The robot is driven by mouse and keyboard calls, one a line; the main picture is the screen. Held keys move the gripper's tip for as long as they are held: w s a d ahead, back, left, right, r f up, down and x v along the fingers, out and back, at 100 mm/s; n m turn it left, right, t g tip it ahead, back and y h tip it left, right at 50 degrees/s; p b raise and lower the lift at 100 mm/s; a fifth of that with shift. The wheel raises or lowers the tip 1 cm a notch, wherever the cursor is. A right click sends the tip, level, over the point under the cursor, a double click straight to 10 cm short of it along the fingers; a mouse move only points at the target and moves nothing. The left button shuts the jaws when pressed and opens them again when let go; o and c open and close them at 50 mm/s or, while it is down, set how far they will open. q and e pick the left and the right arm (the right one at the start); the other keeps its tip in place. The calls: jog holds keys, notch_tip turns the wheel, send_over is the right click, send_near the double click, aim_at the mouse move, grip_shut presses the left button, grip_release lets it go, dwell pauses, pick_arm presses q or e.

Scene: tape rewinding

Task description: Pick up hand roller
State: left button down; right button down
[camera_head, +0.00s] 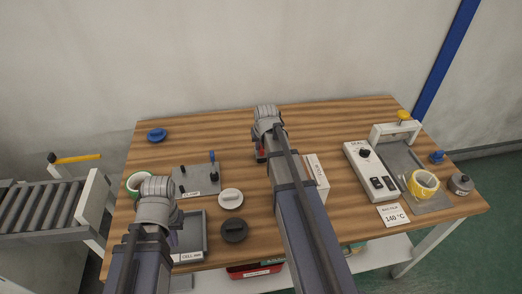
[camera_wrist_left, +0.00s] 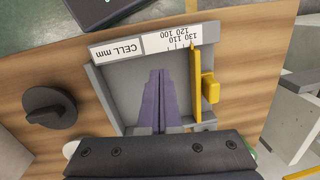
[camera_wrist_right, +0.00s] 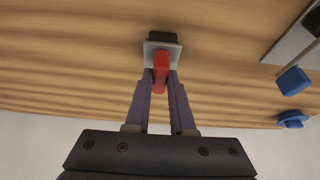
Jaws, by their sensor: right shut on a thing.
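The hand roller shows in the right wrist view as a red handle (camera_wrist_right: 161,70) with a grey metal bracket and a black roller (camera_wrist_right: 164,36) at its far end. My right gripper (camera_wrist_right: 161,78) is shut on the red handle, one finger on each side. In the head view a little red (camera_head: 260,153) shows beside my right wrist, which hides most of the roller. My left gripper (camera_wrist_left: 158,75) is shut and empty over the grey tray (camera_wrist_left: 115,88) labelled "CELL mm". The left wrist view shows the tray's yellow slider (camera_wrist_left: 210,88).
A plate with blue and black knobs (camera_head: 193,179), a white knob disc (camera_head: 230,198) and a dark knob disc (camera_head: 233,230) lie between my arms. A white box (camera_head: 317,178) stands beside my right arm. The sealer (camera_head: 368,170) and yellow tape roll (camera_head: 424,184) are at right. The table's back is mostly clear.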

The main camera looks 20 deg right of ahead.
aim_at(261, 146)
pick_arm(q)
jog(key=shift+r, duration=0.15)
pick_arm(e)
jog(key=shift+r, duration=0.15)
